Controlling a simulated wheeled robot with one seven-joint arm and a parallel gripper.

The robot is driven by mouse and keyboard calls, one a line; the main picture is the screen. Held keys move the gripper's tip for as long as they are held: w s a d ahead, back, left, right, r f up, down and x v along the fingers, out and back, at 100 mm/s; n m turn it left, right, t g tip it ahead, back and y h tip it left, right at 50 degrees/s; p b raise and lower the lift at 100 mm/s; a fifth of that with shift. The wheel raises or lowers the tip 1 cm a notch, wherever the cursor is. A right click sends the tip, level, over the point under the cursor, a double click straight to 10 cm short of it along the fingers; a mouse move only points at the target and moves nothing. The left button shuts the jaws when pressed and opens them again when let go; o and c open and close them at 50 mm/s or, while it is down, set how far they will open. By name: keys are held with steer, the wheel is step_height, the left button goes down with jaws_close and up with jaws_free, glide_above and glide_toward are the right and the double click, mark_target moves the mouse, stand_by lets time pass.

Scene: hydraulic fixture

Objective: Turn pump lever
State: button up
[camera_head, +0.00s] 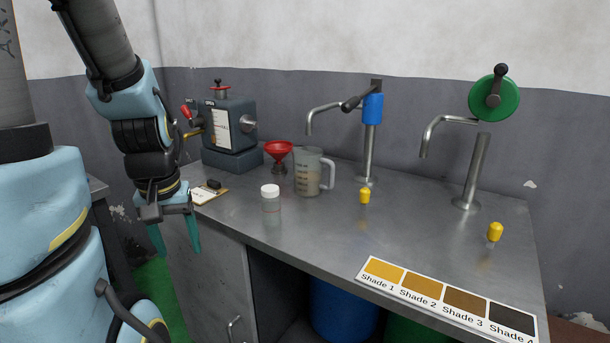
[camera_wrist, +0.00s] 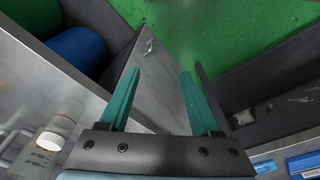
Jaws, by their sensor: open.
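My gripper (camera_head: 176,238) hangs at the left, in front of the steel bench's left end, pointing down. Its teal fingers are apart and empty; they also show in the wrist view (camera_wrist: 159,80), over the green floor. Several handles are in view, and I cannot tell which is the pump lever. A blue tap head (camera_head: 373,107) on a steel post carries a dark lever (camera_head: 353,103) pointing left. A green wheel (camera_head: 494,98) with a black crank stands at the right post. A grey machine (camera_head: 230,128) has a red-tipped lever (camera_head: 186,111) on its left side. My gripper touches none of them.
On the bench (camera_head: 320,226) stand a white-capped bottle (camera_head: 271,203), a measuring jug (camera_head: 309,174), a red funnel (camera_head: 278,152) and two yellow caps. A shade card (camera_head: 445,299) lies at the front edge.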

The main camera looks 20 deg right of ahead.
steer(key=w+d+r+m+t+h+p, duration=0.1)
steer(key=w+d+r+m+t+p, duration=0.15)
steer(key=w+d, duration=0.35)
steer(key=m+t+h+p, duration=0.45)
steer(key=t+h, duration=0.25)
steer(key=h, duration=0.6)
glide_toward(354, 104)
steer(key=w+d, duration=0.2)
steer(key=w, duration=0.1)
steer(key=shift+w+f, duration=0.15)
steer(key=shift+f, duration=0.1)
steer(key=p+x, duration=0.3)
steer(key=x, duration=0.6)
steer(key=shift+p, duration=0.35)
steer(key=shift+w+d, duration=0.35)
steer(key=shift+d, duration=0.25)
steer(key=shift+c, duration=0.2)
jaws_close()
